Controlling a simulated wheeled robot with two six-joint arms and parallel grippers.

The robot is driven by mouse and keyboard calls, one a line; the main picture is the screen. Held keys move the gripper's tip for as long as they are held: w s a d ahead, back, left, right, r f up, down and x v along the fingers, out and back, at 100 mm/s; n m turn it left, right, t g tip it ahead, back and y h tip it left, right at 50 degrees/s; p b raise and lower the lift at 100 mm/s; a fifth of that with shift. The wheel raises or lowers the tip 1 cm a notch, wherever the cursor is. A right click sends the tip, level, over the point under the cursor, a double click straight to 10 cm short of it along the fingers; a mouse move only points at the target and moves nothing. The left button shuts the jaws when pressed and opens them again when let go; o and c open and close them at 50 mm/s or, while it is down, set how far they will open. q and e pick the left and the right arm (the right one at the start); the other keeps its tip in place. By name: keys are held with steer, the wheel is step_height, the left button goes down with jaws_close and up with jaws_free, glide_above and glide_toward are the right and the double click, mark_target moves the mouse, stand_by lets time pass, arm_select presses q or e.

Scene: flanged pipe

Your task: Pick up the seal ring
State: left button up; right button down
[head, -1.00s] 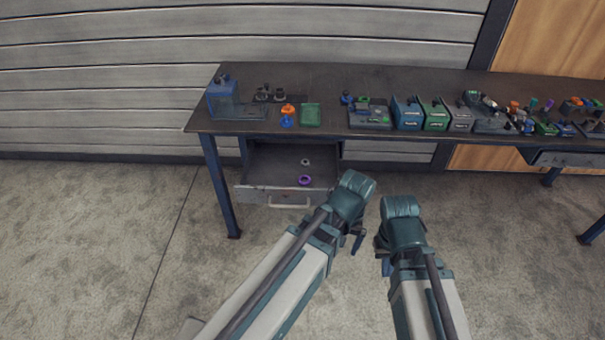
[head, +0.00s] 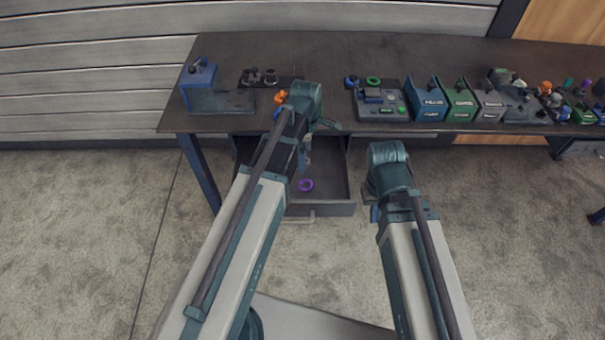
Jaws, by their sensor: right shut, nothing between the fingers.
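A purple ring (head: 306,185) lies on the floor of the open drawer (head: 333,180) under the table. A green ring (head: 373,81) sits on the table top; I cannot tell by sight alone which one is the seal ring. My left gripper (head: 306,160) hangs over the drawer, just behind the purple ring in the picture and apart from it. Its fingers are small and partly hidden by the arm, so their opening is unclear. My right gripper (head: 373,209) is shut and empty, over the floor to the right of the drawer.
The dark table (head: 330,60) carries a blue fixture (head: 200,82) at left, an orange part (head: 281,97) beside my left arm, and a grey device (head: 382,104). Blue (head: 428,100) and green (head: 460,100) bins stand to the right. Open floor lies in front.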

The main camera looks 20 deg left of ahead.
mark_target(305, 184)
arm_select(q)
step_height(305, 184, down, 14)
steer(key=b, duration=1.4)
steer(key=shift+d, duration=0.1)
steer(key=shift+r, duration=0.1)
steer(key=c, duration=1.4)
